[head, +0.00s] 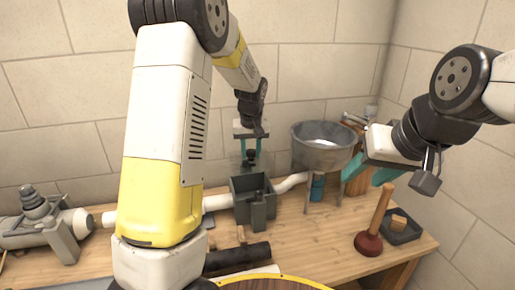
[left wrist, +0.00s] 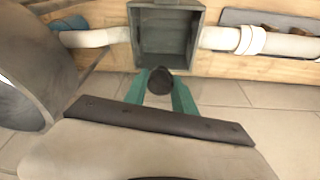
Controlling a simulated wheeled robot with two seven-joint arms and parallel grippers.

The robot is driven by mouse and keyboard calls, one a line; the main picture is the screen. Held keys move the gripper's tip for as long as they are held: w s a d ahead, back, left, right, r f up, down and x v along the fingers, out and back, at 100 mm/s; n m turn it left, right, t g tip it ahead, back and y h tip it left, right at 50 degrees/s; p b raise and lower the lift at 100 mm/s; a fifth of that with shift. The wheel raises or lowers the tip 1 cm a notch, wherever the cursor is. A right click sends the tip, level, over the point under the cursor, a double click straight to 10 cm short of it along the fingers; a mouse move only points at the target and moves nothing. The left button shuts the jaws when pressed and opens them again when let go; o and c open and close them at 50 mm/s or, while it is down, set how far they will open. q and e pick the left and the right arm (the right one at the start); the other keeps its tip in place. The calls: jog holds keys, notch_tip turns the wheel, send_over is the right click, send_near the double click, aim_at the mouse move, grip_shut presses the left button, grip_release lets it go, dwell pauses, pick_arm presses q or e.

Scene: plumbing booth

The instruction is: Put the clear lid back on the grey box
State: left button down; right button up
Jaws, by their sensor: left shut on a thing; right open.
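The grey box (head: 253,184) stands open-topped on the wooden bench, joined to white pipe on both sides. It also shows from above in the left wrist view (left wrist: 168,38), with its inside visible. My left gripper (head: 250,152) has its teal fingers shut on a dark round knob (left wrist: 160,80), the handle of the clear lid. The lid is held in the air above the box; its see-through plate is very faint and its edges are hard to make out. My right gripper (head: 371,177) is open and empty, in the air right of the basin.
A grey basin (head: 322,155) on legs stands close right of the box. A plunger (head: 371,240) and a dark tray (head: 405,236) with a small block are at the right. A black cylinder (head: 237,258) lies in front. Grey pipe fittings (head: 40,225) are at the left.

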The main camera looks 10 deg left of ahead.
pick_arm(q)
notch_tip(320, 180, down, 8)
jog(key=shift+f, duration=0.2)
dwell(1.0)
jog(key=shift+f, duration=0.45)
dwell(0.7)
jog(key=c, duration=0.9)
grip_release()
jog(key=shift+c, duration=0.2)
jog(key=shift+v, duration=3.95)
